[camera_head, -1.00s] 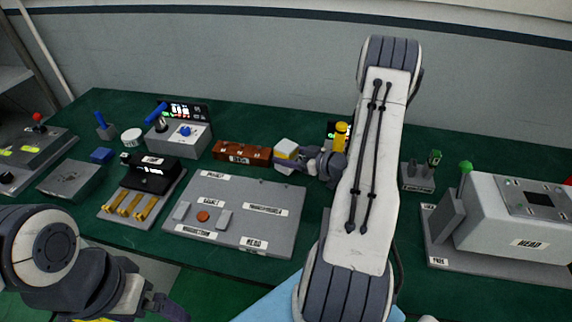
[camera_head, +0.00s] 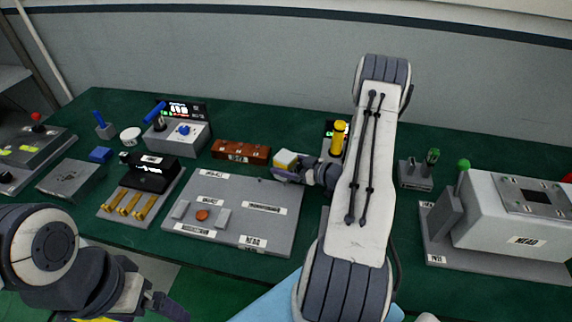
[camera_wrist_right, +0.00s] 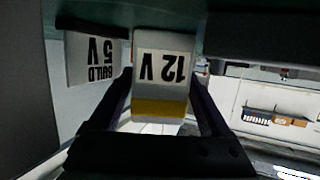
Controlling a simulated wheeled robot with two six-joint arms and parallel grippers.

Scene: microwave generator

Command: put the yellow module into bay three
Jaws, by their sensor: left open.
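The yellow module (camera_head: 285,158) is a small block with a white top and a yellow band. In the right wrist view it (camera_wrist_right: 163,70) shows a "12 V" label and sits between both fingers. My right gripper (camera_head: 287,170) is shut on it and holds it near the back of the grey labelled board. My left gripper (camera_head: 160,306) is open and empty at the lower left, low in front of the table. I cannot tell which place is bay three; no readable label names it.
A grey board (camera_head: 180,215) with labels lies in front. A brown block (camera_head: 241,150) stands left of the module. A yellow cylinder (camera_head: 338,138) stands to the right, partly behind my arm. In the wrist view, a white "BUILD 5 V" panel (camera_wrist_right: 91,58) is close beside the module.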

